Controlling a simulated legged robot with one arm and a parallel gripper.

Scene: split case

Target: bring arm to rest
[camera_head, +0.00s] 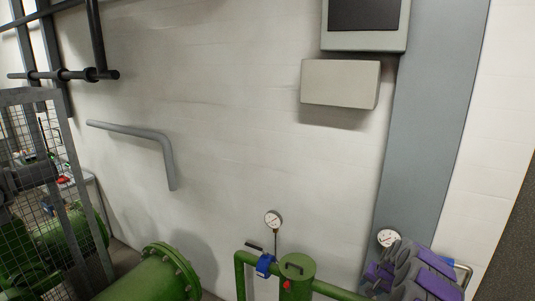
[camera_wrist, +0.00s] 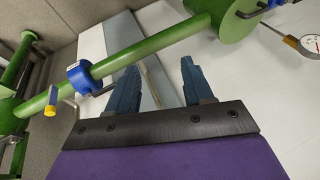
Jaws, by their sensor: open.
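In the wrist view my gripper (camera_wrist: 160,64) is open. Its two blue-grey fingers stand apart with nothing between them. A green pipe (camera_wrist: 140,50) with a blue collar (camera_wrist: 84,76) runs across the view beyond the fingertips. I cannot tell how far the fingers are from it. In the head view my purple and grey arm (camera_head: 415,272) shows at the bottom right, in front of the wall and beside a round gauge (camera_head: 388,238). The fingers cannot be made out there.
Green pipework (camera_head: 296,268) with an upright gauge (camera_head: 273,218) stands at the bottom middle. A large flanged green pipe (camera_head: 158,277) lies to its left. A mesh guard (camera_head: 75,190) is at the far left. A grey box (camera_head: 340,83) is on the white wall, whose middle is mostly clear.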

